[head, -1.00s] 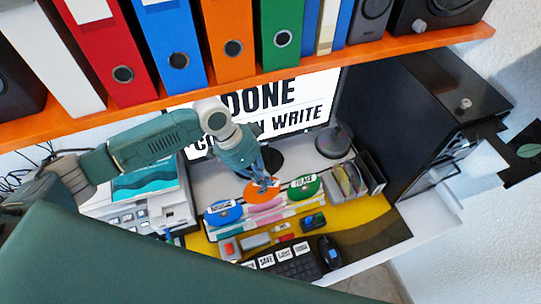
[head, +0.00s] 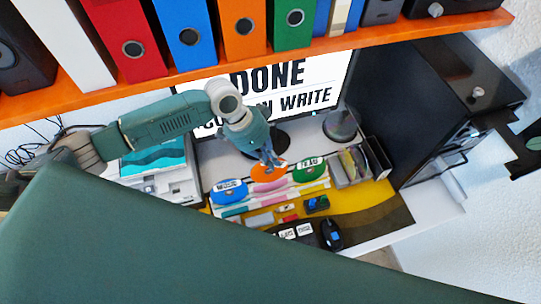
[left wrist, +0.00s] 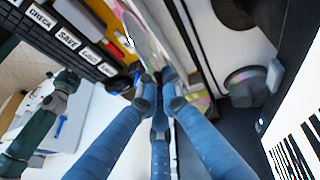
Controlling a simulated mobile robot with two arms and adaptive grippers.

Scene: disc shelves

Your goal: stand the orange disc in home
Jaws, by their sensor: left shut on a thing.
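The orange disc (head: 266,174) stands in the head view between a blue disc labelled MUSIC (head: 229,191) and a green disc labelled FILMS (head: 311,169). My left gripper (head: 269,160) is shut on its upper part and hides some of it. In the left wrist view the blue fingers (left wrist: 160,82) meet beside a shiny, rainbow-tinted disc surface (left wrist: 146,40). I cannot read a label for home, and I cannot tell whether the disc's lower edge rests in the rack. In the left wrist view, part of my right arm shows at the left; its gripper is unclear.
A monitor (head: 300,80) stands behind the discs. A grey holder with more discs (head: 350,165) is to their right. A keyboard (head: 305,236) and mouse (head: 331,234) lie in front. An orange shelf (head: 390,44) with binders hangs above. A black cabinet (head: 425,105) stands right.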

